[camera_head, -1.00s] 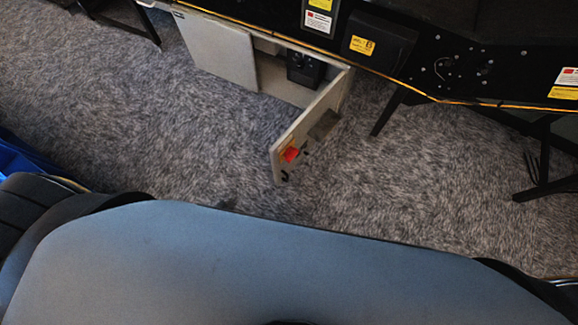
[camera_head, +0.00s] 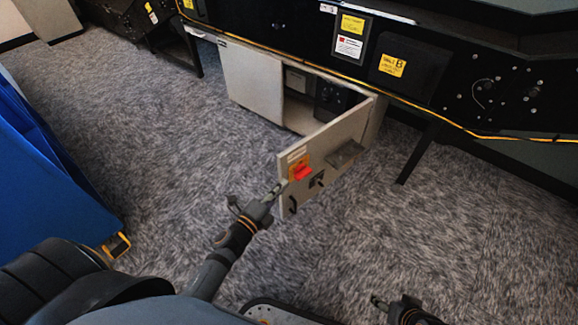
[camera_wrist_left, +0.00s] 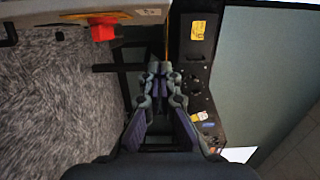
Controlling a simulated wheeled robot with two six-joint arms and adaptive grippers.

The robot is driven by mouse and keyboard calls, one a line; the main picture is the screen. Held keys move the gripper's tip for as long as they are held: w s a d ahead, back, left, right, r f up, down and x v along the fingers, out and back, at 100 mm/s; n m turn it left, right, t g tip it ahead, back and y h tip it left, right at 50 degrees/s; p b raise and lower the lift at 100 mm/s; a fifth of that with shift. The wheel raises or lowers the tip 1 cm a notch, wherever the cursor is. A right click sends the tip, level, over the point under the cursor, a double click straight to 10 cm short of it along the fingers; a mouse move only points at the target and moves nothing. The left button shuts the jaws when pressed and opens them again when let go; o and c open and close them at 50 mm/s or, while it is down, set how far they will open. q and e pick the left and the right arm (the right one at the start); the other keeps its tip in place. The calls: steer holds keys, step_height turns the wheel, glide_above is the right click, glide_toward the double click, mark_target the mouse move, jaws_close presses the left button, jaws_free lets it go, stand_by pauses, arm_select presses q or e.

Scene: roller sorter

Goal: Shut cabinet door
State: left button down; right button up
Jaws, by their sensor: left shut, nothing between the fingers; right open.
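The cabinet door (camera_head: 322,142) stands swung open from the cabinet (camera_head: 254,80) under the black machine. It carries a red switch (camera_head: 303,172), a black handle (camera_head: 292,205) and a small grey ledge. My left gripper (camera_head: 276,190) is shut and empty, close to the door's free edge near the switch and handle; I cannot tell whether it touches. In the left wrist view, the left fingers (camera_wrist_left: 160,72) are together, and the door's red switch (camera_wrist_left: 102,30) shows at the upper left. My right gripper (camera_head: 380,303) is open at the bottom, apart from the door.
The black machine (camera_head: 440,80) runs above the cabinet, with a support leg (camera_head: 420,152) right of the door. A blue bin (camera_head: 45,165) stands at the left. Grey carpet is clear around the door.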

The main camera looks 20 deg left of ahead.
mark_target(286, 163)
arm_select(q)
steer(key=shift+w+a+b, duration=0.2)
steer(key=shift+w, duration=1.35)
steer(key=shift+w+a+b, duration=0.2)
steer(key=shift+w, duration=1.35)
steer(key=shift+w+a+b, duration=0.2)
steer(key=shift+w, duration=1.35)
steer(key=shift+a, duration=0.15)
